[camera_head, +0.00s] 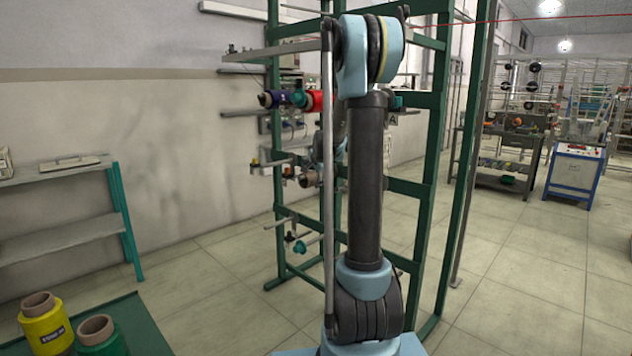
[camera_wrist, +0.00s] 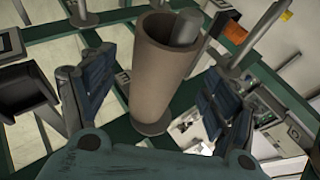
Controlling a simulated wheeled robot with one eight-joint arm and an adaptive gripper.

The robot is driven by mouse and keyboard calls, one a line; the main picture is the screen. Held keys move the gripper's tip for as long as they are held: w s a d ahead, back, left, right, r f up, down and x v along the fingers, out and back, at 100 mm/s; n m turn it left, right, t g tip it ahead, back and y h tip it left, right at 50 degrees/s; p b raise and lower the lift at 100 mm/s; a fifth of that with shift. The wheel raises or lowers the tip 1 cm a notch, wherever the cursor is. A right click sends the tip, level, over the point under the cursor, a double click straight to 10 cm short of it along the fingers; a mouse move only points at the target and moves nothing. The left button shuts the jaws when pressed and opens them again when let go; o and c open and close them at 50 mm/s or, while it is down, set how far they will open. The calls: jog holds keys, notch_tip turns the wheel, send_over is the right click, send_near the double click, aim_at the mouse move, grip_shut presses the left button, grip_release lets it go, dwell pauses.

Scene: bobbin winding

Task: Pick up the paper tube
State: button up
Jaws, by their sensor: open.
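The paper tube (camera_wrist: 155,85), plain brown and hollow, stands out between the fingers of my gripper (camera_wrist: 152,75) in the wrist view. A grey metal peg (camera_wrist: 184,28) runs inside its open end. My gripper is open, with one finger on each side of the tube and visible gaps between. A brown tube end (camera_head: 306,180) shows on a peg of the green rack in the head view, partly hidden by my arm.
The green rack (camera_head: 428,165) carries other pegs with blue, red (camera_head: 314,100) and green bobbins near the tube. A green table (camera_head: 130,322) with yellow and green bobbins is at lower left. A shelf (camera_head: 60,175) stands along the wall. Floor is clear between them.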

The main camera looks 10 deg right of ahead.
jog(key=shift+x, duration=2.55)
jog(key=shift+d, duration=0.15)
jog(key=shift+c, duration=0.6)
jog(key=c, duration=1.1)
